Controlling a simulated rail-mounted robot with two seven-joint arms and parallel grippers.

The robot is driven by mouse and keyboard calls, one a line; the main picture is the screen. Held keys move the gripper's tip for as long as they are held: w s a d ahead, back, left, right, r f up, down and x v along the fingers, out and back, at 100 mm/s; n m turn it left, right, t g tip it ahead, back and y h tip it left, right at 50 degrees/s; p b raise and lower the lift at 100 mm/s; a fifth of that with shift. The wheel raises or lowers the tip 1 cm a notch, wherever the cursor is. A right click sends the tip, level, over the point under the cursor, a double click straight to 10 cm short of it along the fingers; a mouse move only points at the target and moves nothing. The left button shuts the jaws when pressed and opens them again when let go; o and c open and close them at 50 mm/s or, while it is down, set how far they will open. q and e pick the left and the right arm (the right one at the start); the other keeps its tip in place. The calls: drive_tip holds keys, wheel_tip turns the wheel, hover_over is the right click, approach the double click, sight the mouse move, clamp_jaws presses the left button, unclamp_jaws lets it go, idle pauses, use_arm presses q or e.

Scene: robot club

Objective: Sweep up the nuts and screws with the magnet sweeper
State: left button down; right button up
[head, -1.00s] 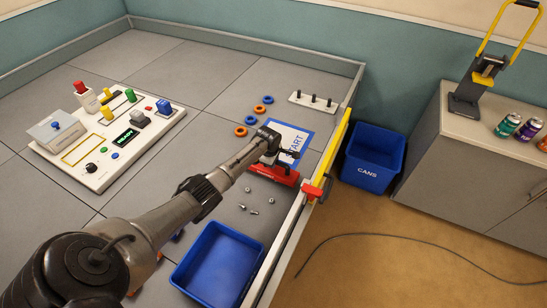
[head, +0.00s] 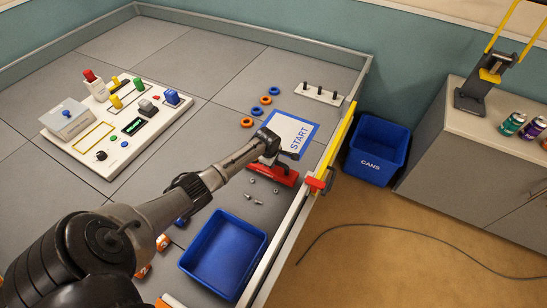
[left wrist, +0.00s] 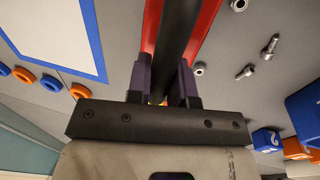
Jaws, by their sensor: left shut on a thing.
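The magnet sweeper has a red head (head: 273,174) low over or on the grey floor just in front of the START sheet; I cannot tell if it touches. My left gripper (head: 277,150) is shut on its black handle (left wrist: 176,30), which runs between the fingers in the left wrist view. Loose nuts and screws lie on the near side of the head: a nut (head: 251,181), a screw (head: 259,202) and others. The left wrist view also shows a nut (left wrist: 199,69) and a screw (left wrist: 270,46) beside the red head. My right gripper is not in view.
A blue tray (head: 263,240) stands nearer me, with orange and blue blocks left of it. A rail with a yellow bar (head: 341,139) and red piece (head: 316,184) borders the right. A control panel (head: 60,150) is left; orange and blue rings (head: 247,122) lie beyond.

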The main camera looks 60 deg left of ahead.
use_arm(q)
drive_tip(key=shift+s+d+r+p, duration=0.1)
drive_tip(key=shift+s+d+p, duration=0.4)
drive_tip(key=shift+s+p, duration=0.3)
drive_tip(key=shift+s+d+p, duration=3.6)
drive_tip(key=shift+s+p, duration=3.2)
drive_tip(key=shift+p, duration=0.05)
drive_tip(key=w+a+p+v, duration=0.1)
drive_tip(key=w+p+v, duration=0.1)
drive_tip(key=p+v, duration=0.9)
drive_tip(key=shift+r+p, duration=0.45)
drive_tip(key=shift+p, duration=0.5)
drive_tip(key=shift+w+r, duration=0.1)
drive_tip(key=shift+r, duration=0.05)
